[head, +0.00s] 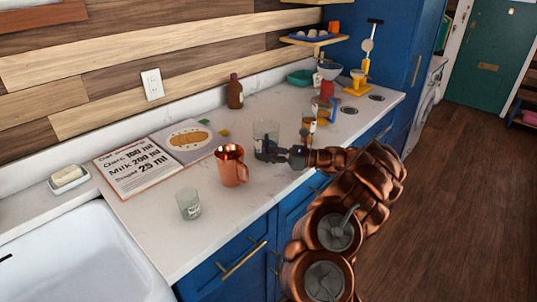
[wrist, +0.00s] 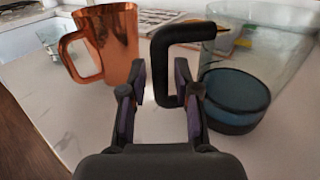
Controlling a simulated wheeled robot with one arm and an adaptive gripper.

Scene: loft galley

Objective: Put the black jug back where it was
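The black jug (head: 265,132) is a clear vessel with a black handle and a dark base, standing upright on the white counter. In the wrist view its dark base (wrist: 235,100) is at the right, and its black handle (wrist: 162,75) reaches in between my fingers. My gripper (wrist: 160,98) is open, with the upright bar of the handle between its fingertips, nearer the right one. A gap shows on the left side of the handle. In the head view my gripper (head: 276,154) is at the jug's near side and hides its lower part.
A copper mug (head: 231,166) stands just left of my gripper, also close in the wrist view (wrist: 105,45). A small glass (head: 188,204), an open recipe book (head: 140,172) and a brown bottle (head: 235,92) stand around. The sink (head: 75,262) is at left. Bowls and yellow items crowd the far end.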

